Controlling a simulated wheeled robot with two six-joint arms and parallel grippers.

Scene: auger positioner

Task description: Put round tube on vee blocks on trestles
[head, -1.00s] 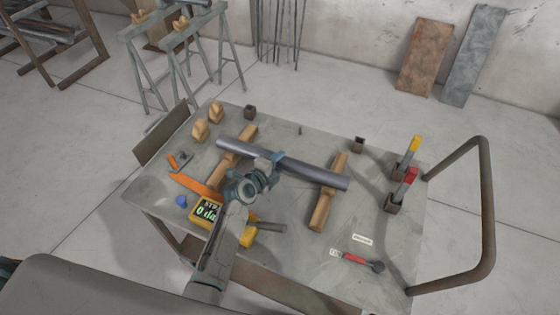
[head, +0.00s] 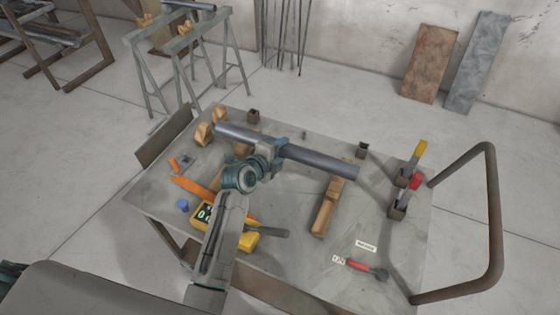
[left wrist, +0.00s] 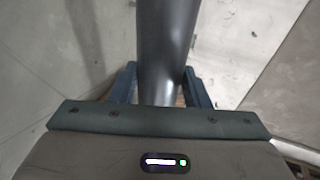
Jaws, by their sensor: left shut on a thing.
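My left gripper (head: 272,152) is shut around the middle of a long dark grey round tube (head: 318,159), held just above the cart top (head: 290,260). In the left wrist view the tube (left wrist: 167,45) runs between the two fingers (left wrist: 160,88). Two green-grey trestles (head: 182,70) stand on the floor at the upper left. Wooden vee blocks (head: 147,20) and (head: 184,29) sit on their top beams. My right gripper is not in view.
Wooden bearers (head: 326,207) lie under the tube; the left one is partly hidden by my arm. Two wooden blocks (head: 204,134) stand near the tube's left end. A yellow device (head: 232,240), clamps (head: 402,205) and a red-handled tool (head: 362,268) are on the cart. A bent handle (head: 493,210) rises right.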

